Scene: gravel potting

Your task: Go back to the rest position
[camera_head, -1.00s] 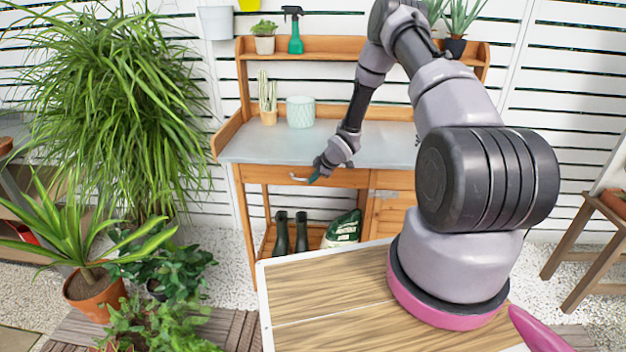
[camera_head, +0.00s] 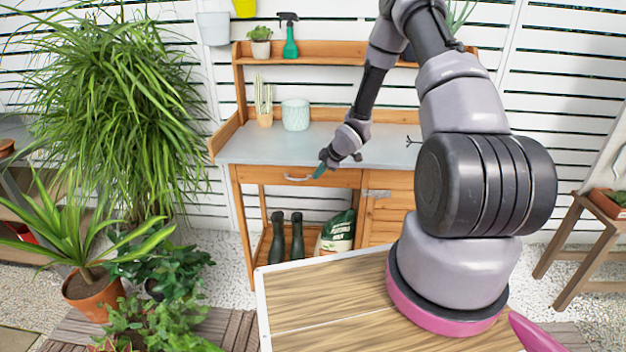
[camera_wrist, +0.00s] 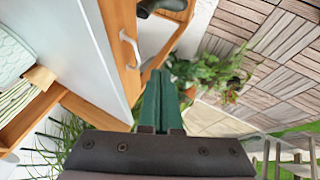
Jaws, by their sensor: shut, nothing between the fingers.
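My gripper (camera_head: 321,170) hangs in front of the front edge of the potting bench's grey top (camera_head: 255,145), near the drawer. In the wrist view its green fingers (camera_wrist: 159,98) are together with nothing between them. The drawer's curved white handle (camera_head: 298,178) lies just left of the fingertips in the head view. The handle also shows in the wrist view (camera_wrist: 130,50), apart from the fingers. The drawer front looks flush with the bench.
Dark boots (camera_head: 297,236) and a soil bag (camera_head: 338,232) are on the lower shelf. A small dark tool (camera_head: 412,141) lies at the right of the top. Big plants crowd the left.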

